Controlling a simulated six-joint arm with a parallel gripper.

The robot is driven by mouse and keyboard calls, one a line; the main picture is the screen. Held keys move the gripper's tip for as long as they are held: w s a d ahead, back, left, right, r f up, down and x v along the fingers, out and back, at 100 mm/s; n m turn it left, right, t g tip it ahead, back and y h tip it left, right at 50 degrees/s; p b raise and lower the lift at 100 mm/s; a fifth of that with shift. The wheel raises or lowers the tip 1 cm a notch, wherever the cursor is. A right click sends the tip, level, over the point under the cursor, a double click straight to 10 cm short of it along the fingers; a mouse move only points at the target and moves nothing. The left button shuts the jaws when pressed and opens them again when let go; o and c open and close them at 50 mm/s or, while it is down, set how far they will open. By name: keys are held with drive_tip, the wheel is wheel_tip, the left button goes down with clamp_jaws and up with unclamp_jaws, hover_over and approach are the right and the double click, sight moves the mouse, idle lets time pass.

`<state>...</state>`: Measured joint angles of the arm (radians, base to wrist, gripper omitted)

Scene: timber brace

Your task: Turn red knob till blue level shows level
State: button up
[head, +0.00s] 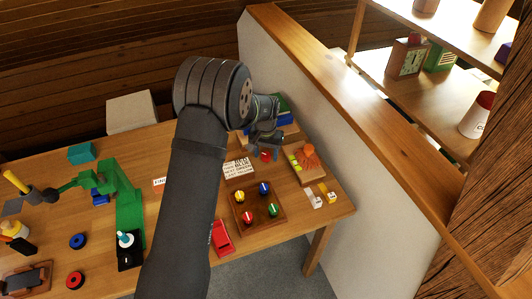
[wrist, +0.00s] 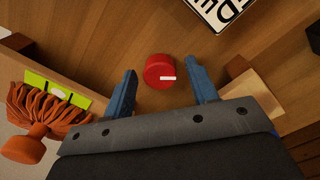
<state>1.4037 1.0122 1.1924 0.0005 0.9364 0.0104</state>
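The red knob (head: 266,155) sits near the table's back right. In the wrist view the knob (wrist: 156,66) is round, with a white mark pointing right. My gripper (wrist: 162,88) is open, its two blue-grey fingers on either side of the knob and apart from it. In the head view my gripper (head: 264,143) is just behind the knob. Behind my gripper, a blue piece (head: 285,112) shows by a green one on a wooden block. My arm partly hides them, and I cannot tell whether the blue piece is the level or how it is tilted.
An orange tufted brush (head: 309,157) lies beside a lime strip (wrist: 58,90) on a wooden piece. A tray (head: 272,227) of several coloured knobs is in front. A printed card (head: 238,168) lies left of the red knob. A pale wall (head: 340,140) bounds the right side.

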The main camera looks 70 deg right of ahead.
sight(266, 155)
drive_tip(key=c, duration=0.9)
drive_tip(key=shift+m, duration=2.8)
drive_tip(key=o, duration=1)
drive_tip(key=shift+c, duration=0.2)
drive_tip(key=shift+r, duration=0.1)
wheel_tip(266, 155, up, 17)
drive_tip(key=shift+r, duration=0.15)
wheel_tip(266, 155, down, 18)
drive_tip(key=shift+r, duration=0.25)
